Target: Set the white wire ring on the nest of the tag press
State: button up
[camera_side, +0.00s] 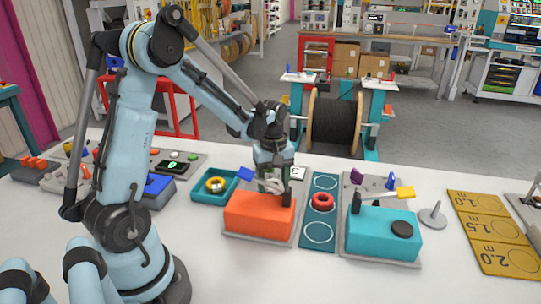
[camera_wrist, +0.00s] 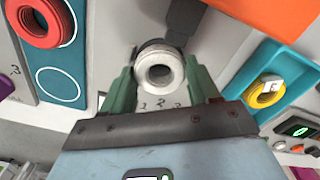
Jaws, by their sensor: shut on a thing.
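The white wire ring (camera_wrist: 160,72) is between the green fingers of my gripper (camera_wrist: 162,88) in the wrist view, its hole facing the camera. My gripper (camera_side: 272,182) is shut on it. In the side view the gripper is low, just behind the orange machine (camera_side: 259,215), which has a dark upright and a blue-ended lever (camera_side: 245,174). In the wrist view a dark round part (camera_wrist: 150,46) shows right behind the ring, under a dark post (camera_wrist: 184,20). Whether the ring touches it, I cannot tell. The orange body (camera_wrist: 275,15) is at the upper right there.
A blue-green mat (camera_side: 319,216) with printed circles holds a red ring (camera_side: 322,201). A teal tray (camera_side: 203,196) holds a yellow ring (camera_side: 215,185). A teal machine (camera_side: 372,232) with a yellow-ended lever stands right. Bare white table lies in front.

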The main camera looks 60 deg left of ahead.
jog(key=shift+f, duration=0.2)
jog(key=o, duration=1.1)
jog(key=shift+o, duration=0.2)
notch_tip(320, 180, up, 8)
